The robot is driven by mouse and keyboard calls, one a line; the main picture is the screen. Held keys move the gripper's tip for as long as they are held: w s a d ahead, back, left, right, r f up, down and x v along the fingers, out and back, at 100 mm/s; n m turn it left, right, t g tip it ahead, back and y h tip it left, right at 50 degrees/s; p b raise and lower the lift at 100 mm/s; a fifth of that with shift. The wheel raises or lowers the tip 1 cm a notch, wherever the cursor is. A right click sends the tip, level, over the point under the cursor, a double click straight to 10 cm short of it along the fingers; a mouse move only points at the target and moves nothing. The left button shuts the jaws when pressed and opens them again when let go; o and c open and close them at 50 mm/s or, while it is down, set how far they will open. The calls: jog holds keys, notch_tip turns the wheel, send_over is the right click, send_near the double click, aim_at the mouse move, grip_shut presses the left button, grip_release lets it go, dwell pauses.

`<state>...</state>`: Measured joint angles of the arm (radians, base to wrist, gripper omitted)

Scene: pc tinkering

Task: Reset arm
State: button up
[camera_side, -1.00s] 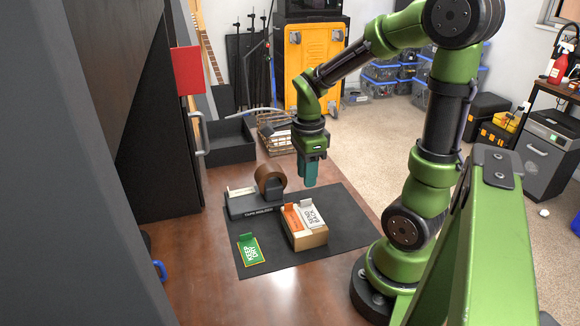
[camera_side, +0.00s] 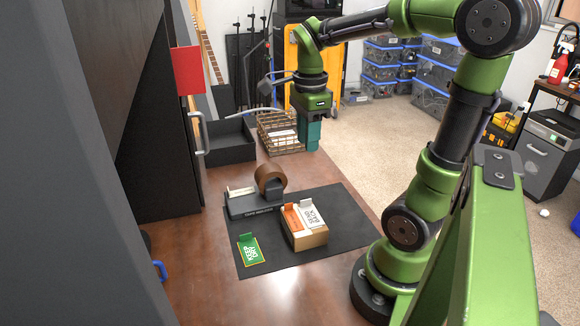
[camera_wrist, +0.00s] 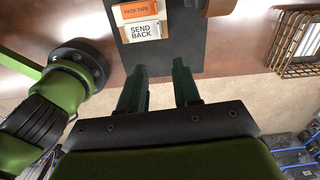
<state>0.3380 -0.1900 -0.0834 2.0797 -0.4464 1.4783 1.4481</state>
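My gripper (camera_side: 310,136) hangs in the air above the far right edge of the table, to the right of the wire basket, pointing down. In the wrist view its two teal fingers (camera_wrist: 160,85) stand apart with nothing between them. An open cardboard box (camera_side: 305,236) with an orange "PACK TAPE" card (camera_wrist: 136,11) and a white "SEND BACK" card (camera_wrist: 145,32) stands on the black mat (camera_side: 345,225). A tape holder (camera_side: 250,203) with a brown tape roll (camera_side: 270,178) is behind it. A green card (camera_side: 250,250) lies at the mat's front left.
A wire basket (camera_side: 268,141) stands at the table's far edge, close to my gripper; it also shows in the wrist view (camera_wrist: 296,42). A black open bin (camera_side: 232,157) is left of it. A dark cabinet stands on the left. The mat's right part is clear.

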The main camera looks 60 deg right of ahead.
jog(key=s+a+r+n+t+y, duration=0.1)
jog(key=a+n+t, duration=0.6)
jog(key=a+n, duration=0.7)
jog(key=r+n+y, duration=0.1)
jog(key=n, duration=0.7)
jog(key=shift+a, duration=0.4)
